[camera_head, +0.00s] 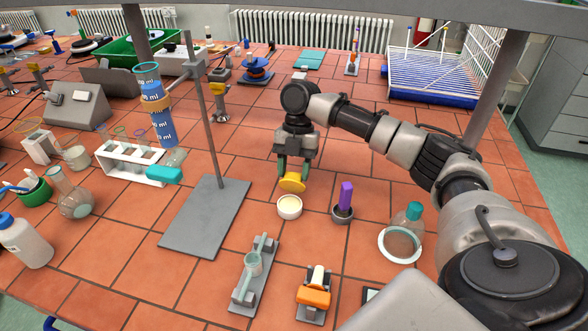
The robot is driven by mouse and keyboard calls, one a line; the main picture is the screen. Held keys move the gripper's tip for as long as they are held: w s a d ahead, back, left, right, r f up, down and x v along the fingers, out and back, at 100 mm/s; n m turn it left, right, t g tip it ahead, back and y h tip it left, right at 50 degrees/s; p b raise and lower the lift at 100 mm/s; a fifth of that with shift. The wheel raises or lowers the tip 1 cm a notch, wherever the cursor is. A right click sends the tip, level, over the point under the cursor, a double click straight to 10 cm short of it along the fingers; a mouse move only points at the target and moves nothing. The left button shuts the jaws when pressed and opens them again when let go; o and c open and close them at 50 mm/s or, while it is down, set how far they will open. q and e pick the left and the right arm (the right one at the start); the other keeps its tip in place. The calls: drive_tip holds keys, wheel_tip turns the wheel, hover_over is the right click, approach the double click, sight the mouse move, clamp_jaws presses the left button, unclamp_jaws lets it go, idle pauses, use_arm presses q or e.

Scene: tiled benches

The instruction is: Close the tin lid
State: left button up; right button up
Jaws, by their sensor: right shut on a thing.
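The tin (289,208) is a small, low white round container with a pale yellow inside, and its open top faces up on the tiled bench. My right gripper (293,172) points down just behind the tin. It is shut on the yellow lid (292,183), a small round disc that looks tilted. The lid is above and slightly behind the tin's rim and appears apart from it. My left gripper is not in view.
A mortar with a purple-handled pestle (345,196) stands right of the tin. A grey stand base (205,215) with a tall rod is to the left. A metal holder (254,272) and an orange-topped device (314,293) are in front. A teal-stoppered flask (402,240) is at right.

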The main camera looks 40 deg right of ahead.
drive_tip(key=shift+s+f, duration=0.1)
drive_tip(key=shift+f, duration=0.1)
drive_tip(key=shift+s+a+r+t+h+p, duration=0.15)
drive_tip(key=shift+s+a+t+h+p, duration=0.25)
drive_tip(key=shift+p, duration=0.55)
drive_tip(key=shift+s+a+t+h+p, duration=0.35)
drive_tip(key=shift+h+p, duration=0.25)
drive_tip(key=shift+p, duration=0.4)
drive_tip(key=a+t+h+p, duration=0.1)
drive_tip(key=p, duration=0.1)
drive_tip(key=s+a+t+h+p, duration=0.1)
drive_tip(key=t+h+p, duration=0.1)
drive_tip(key=p, duration=0.1)
drive_tip(key=shift+s+f+h, duration=0.2)
drive_tip(key=shift+f+h, duration=0.1)
drive_tip(key=shift+f, duration=0.1)
drive_tip(key=t+h+p, duration=0.1)
drive_tip(key=s+a+f+t+h+p, duration=0.1)
drive_tip(key=shift+a+f+h, duration=0.1)
drive_tip(key=shift+f+h, duration=0.15)
drive_tip(key=shift+h, duration=0.05)
drive_tip(key=shift+s+a+f+t+h+p, duration=0.1)
drive_tip(key=shift+a+f+t+h+p, duration=0.05)
drive_tip(key=shift+f+t+h+p, duration=0.35)
drive_tip(key=shift+s+a+f+t+h+p, duration=0.1)
drive_tip(key=shift+f+t+h+p, duration=0.15)
drive_tip(key=shift+t+h, duration=0.35)
drive_tip(key=shift+w, duration=0.1)
